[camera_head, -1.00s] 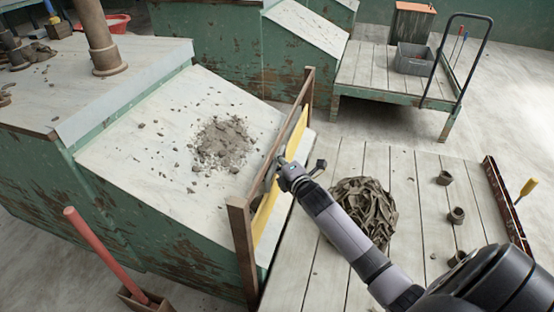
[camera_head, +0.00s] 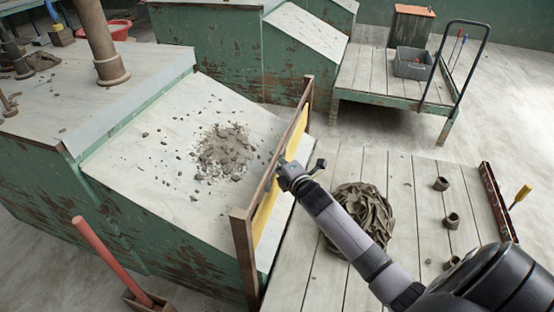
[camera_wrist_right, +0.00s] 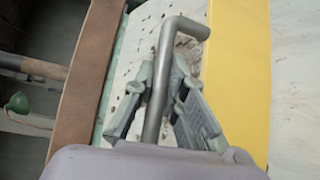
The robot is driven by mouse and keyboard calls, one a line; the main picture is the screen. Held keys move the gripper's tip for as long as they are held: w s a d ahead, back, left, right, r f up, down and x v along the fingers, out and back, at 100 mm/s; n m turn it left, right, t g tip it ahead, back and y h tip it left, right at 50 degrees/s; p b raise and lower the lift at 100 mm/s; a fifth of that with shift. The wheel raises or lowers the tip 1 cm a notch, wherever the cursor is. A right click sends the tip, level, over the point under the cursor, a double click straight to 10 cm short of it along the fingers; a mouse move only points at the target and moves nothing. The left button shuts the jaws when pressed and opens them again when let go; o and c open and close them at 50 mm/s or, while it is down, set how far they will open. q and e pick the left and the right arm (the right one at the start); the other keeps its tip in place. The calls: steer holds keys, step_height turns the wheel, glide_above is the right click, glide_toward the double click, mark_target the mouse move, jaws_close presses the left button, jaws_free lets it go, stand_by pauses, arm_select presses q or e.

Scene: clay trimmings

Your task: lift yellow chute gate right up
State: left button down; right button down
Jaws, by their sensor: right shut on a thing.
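The yellow chute gate (camera_head: 265,214) stands at the low end of the pale sloping chute (camera_head: 150,140), within a brown frame (camera_head: 243,240). In the right wrist view the gate (camera_wrist_right: 240,70) is a flat yellow panel on the right. A bent grey bar handle (camera_wrist_right: 160,80) runs between the fingers of my right gripper (camera_wrist_right: 165,100). My right gripper (camera_head: 283,176) is shut on this handle, beside the gate. The handle's join to the gate is hidden. My left gripper is not in view.
Grey clay crumbs (camera_head: 225,150) lie on the chute. A clay heap (camera_head: 362,215) and several clay rings sit on the plank platform (camera_head: 402,200) below. A cart (camera_head: 390,75) carries a grey bin (camera_head: 412,62). A red-handled tool (camera_head: 110,260) leans at lower left.

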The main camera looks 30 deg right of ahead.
steer(key=shift+w+d+r, duration=0.1)
steer(key=shift+r, duration=0.3)
